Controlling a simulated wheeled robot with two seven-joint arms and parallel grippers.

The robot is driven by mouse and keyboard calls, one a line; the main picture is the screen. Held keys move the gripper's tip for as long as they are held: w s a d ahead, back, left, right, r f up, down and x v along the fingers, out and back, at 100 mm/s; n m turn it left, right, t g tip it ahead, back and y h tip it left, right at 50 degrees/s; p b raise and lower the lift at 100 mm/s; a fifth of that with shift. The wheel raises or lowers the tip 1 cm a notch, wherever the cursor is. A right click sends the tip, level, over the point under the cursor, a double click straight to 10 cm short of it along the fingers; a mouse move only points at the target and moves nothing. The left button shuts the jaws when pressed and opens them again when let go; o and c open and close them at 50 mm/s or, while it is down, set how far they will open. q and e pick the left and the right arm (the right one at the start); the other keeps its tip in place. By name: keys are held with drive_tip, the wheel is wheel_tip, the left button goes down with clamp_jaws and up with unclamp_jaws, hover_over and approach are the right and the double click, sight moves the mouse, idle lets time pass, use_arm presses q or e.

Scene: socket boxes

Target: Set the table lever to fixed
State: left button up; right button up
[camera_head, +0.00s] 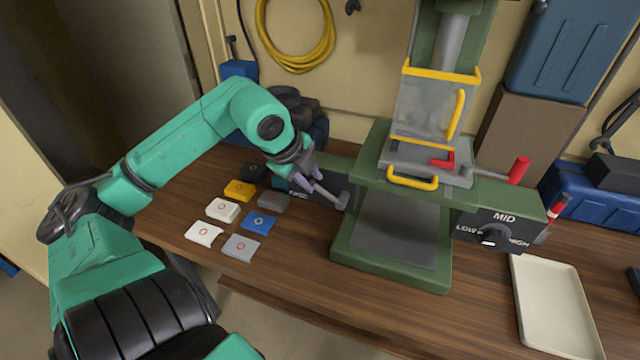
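A green press-like machine (376,175) stands on the wooden table. On its left side is a dark panel with partly hidden white lettering that I cannot read fully. A grey lever (330,194) slants across this panel, ending in a dark end at its lower right. I cannot tell whether the fingers touch or grip the lever. My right gripper is not in view.
Several coloured socket boxes, including a blue one (259,222), lie left of the machine. A LOW/MID/HIGH dial (491,237) and a red-handled lever (519,170) are on its right. An empty pale tray (553,300) lies at the front right.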

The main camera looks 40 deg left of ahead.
sight(319, 188)
use_arm(q)
drive_tip(key=x, duration=0.6)
drive_tip(key=shift+d, duration=0.1)
clamp_jaws()
idle(1.1)
